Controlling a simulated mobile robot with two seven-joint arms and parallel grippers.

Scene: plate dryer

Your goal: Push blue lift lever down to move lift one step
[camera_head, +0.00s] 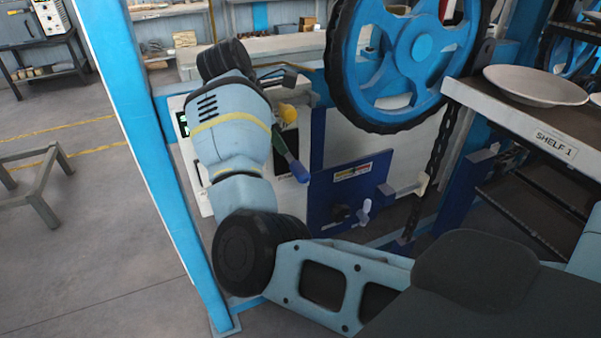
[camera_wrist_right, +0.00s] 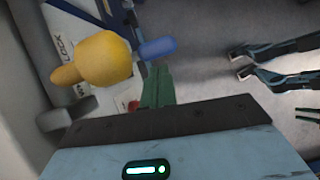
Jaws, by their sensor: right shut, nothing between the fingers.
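The blue lift lever (camera_head: 299,170) sticks out past my right gripper in the head view, its blue end pointing down and right. It also shows in the right wrist view (camera_wrist_right: 158,47), just beyond the fingertips. My right gripper (camera_head: 278,141) is shut and empty, its green fingers (camera_wrist_right: 158,85) together. The fingertips look very close to the lever; I cannot tell whether they touch it. The lever's mount is hidden behind my right wrist in the head view.
A yellow knob (camera_head: 288,114) sits close beside my right gripper and is large in the right wrist view (camera_wrist_right: 103,58). A blue handwheel (camera_head: 421,48) stands above right. A dark blue panel (camera_head: 335,183) with a small handle lies below. Shelf 1 (camera_head: 520,110) holds plates at right.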

